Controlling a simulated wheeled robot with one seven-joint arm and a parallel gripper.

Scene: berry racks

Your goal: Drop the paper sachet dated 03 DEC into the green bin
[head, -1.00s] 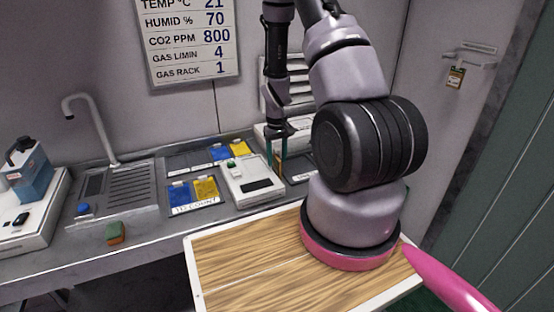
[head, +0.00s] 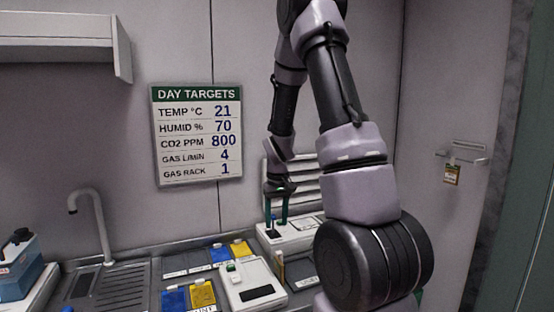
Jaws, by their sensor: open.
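My gripper (head: 276,222) is open, pointing down with teal fingers, above the back of the counter in front of a white device. No sachet shows between the fingers. A narrow tan upright piece (head: 279,266) stands beside a white box on the counter; I cannot tell whether it is a paper sachet. Blue packets (head: 174,299) and yellow packets (head: 203,294) lie on the counter at left. No 03 DEC date is readable on anything. The green bin is not clearly in view; only a small green sliver (head: 419,298) shows beside my arm.
The white box (head: 250,285) with a dark window stands in mid-counter. The white device (head: 291,233) is behind it. A sink with a tap (head: 88,202) and a blue bottle (head: 18,270) are at left. A tag (head: 452,174) hangs from a wall rack. My arm hides the counter's right part.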

